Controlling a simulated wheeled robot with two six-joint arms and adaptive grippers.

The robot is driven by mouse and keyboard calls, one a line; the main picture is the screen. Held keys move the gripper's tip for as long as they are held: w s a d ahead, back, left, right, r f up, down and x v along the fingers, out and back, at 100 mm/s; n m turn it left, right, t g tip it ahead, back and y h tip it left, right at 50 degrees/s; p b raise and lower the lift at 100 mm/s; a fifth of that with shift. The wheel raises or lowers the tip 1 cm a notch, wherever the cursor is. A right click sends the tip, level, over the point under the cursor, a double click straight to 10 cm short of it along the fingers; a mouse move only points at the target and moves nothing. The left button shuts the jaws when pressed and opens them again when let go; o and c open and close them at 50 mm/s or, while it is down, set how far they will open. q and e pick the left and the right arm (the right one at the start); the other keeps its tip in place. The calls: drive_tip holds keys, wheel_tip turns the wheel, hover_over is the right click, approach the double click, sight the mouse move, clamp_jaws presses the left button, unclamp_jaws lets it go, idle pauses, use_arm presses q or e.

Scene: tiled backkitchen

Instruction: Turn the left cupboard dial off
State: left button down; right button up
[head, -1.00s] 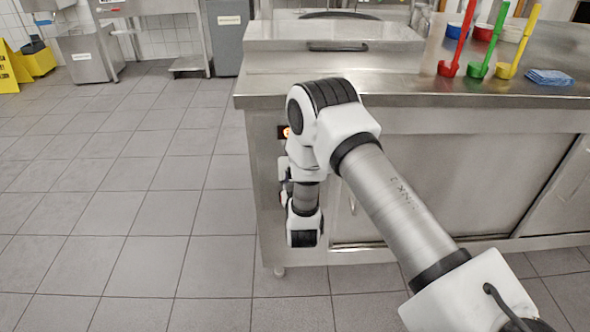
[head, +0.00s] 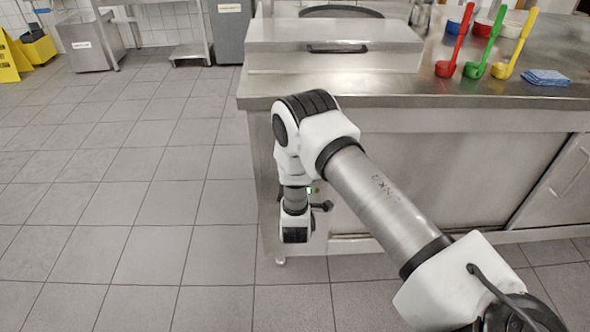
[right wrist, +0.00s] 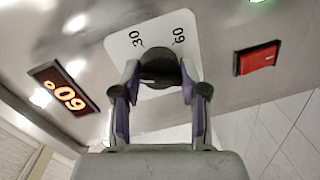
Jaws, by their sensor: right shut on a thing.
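A dark round dial knob (right wrist: 160,66) sits on a white plate (right wrist: 121,45) marked 30 and 60 in the right wrist view. My right gripper (right wrist: 161,80) is shut on this dial, with one finger on each side. A lit red display (right wrist: 64,93) beside it appears upside down and seems to read 60°. In the head view my right arm reaches to the left end of the steel cupboard (head: 420,165); the arm hides the dial and fingertips there. I cannot tell the dial's pointer position. My left gripper is not in view.
A red switch (right wrist: 257,59) and a green light are near the dial. The countertop (head: 330,84) overhangs the cupboard.

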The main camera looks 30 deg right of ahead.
drive_tip(key=n+p, duration=0.1)
drive_tip(key=n, duration=0.3)
drive_tip(key=shift+w+n+h, duration=0.1)
drive_tip(key=shift+n+h, duration=0.2)
drive_tip(key=shift+n, duration=0.1)
idle(0.4)
drive_tip(key=o, duration=1.1)
drive_tip(key=v, duration=1.2)
drive_tip(key=shift+a, duration=0.1)
